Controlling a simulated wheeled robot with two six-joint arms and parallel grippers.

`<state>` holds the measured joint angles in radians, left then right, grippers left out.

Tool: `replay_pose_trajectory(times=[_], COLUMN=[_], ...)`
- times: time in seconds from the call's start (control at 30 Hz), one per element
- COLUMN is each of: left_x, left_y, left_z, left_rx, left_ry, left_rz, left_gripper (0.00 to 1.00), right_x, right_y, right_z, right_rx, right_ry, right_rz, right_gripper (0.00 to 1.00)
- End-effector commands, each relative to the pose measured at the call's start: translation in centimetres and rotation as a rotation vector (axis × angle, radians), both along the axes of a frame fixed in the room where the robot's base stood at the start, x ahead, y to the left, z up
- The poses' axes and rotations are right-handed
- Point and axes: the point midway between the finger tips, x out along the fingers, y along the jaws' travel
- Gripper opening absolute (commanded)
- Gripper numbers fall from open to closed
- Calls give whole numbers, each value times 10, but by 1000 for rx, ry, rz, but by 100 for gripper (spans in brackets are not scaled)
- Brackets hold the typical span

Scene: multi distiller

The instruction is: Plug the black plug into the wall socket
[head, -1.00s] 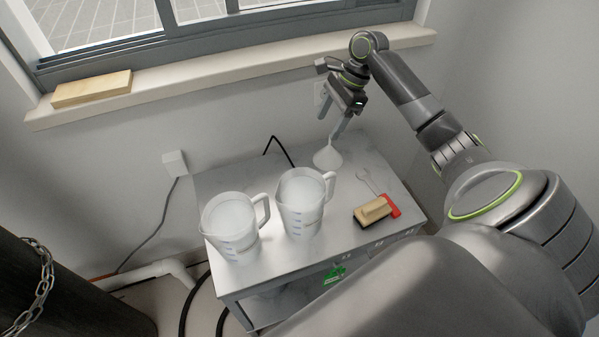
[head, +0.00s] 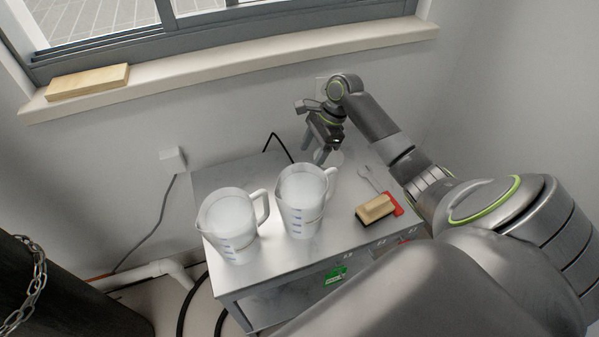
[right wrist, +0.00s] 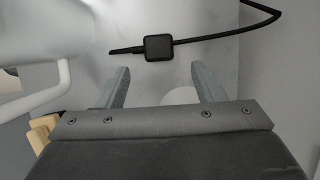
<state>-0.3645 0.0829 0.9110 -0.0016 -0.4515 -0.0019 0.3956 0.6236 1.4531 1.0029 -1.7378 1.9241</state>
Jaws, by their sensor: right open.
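The black plug (right wrist: 158,47) is a small square black body with a black cord; in the right wrist view it lies on the table beyond my fingertips. In the head view only the bent black cord (head: 277,138) shows clearly at the table's back. My right gripper (head: 315,154) is open over the back of the table, just right of the cord. In the wrist view its two fingers (right wrist: 161,72) are apart with nothing between them, pointing at the plug. A pale wall plate (head: 320,87), apparently the wall socket, is mostly hidden behind my right arm. My left gripper is out of view.
Two white measuring jugs (head: 231,226) (head: 302,199) stand left of my gripper. A white funnel (head: 336,158) is partly hidden behind it. A wrench (head: 369,180) and wooden brush (head: 375,209) lie at right. A white box (head: 172,159) with a grey cord is on the wall.

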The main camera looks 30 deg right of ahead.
Motion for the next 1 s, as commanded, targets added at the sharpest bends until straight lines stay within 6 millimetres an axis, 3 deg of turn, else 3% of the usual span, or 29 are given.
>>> replay_pose_trajectory(times=[0.2,0.5,0.93,1.0], left_x=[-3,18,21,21], left_y=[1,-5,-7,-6], left_z=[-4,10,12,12], left_rx=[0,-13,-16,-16], left_ry=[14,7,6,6], left_rz=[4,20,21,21], left_gripper=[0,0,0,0], right_x=[1,3,4,4], right_y=[9,21,22,22], right_z=[-18,-44,-47,-47], right_rx=[3,2,0,0], right_ry=[1,0,0,0], right_rz=[1,0,1,1], right_gripper=[62,62,62,54])
